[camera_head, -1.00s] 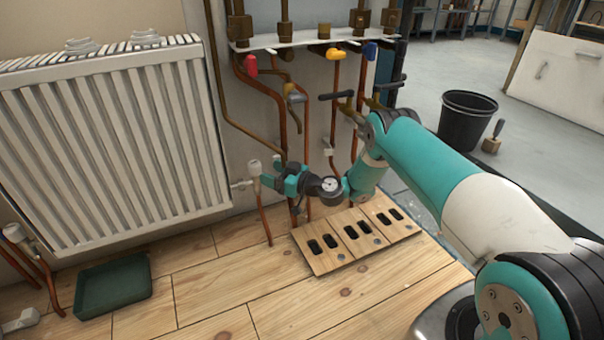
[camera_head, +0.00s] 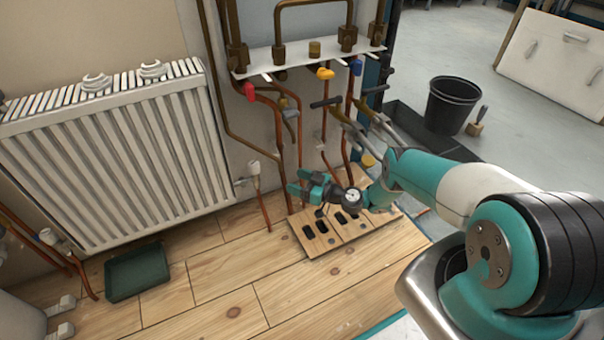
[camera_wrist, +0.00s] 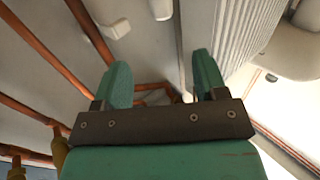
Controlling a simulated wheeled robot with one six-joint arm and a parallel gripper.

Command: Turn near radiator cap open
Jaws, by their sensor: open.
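The near radiator cap (camera_head: 254,167) is a small white cap on the valve at the radiator's lower right corner. A copper pipe runs down from it to the floor. My gripper (camera_head: 294,182) is to the right of the cap, apart from it, with a visible gap. Its teal fingers are open and empty. In the wrist view the two fingers (camera_wrist: 160,80) stand apart with nothing gripped between them. White fittings show beyond them, but I cannot tell whether one is the cap.
The white radiator (camera_head: 120,165) fills the left. Vertical copper pipes (camera_head: 279,135) stand behind my gripper under a valve manifold (camera_head: 310,58). A slotted wooden board (camera_head: 310,244) lies below my gripper. A green tray (camera_head: 138,272) sits on the floor left. A black bucket (camera_head: 452,105) stands far right.

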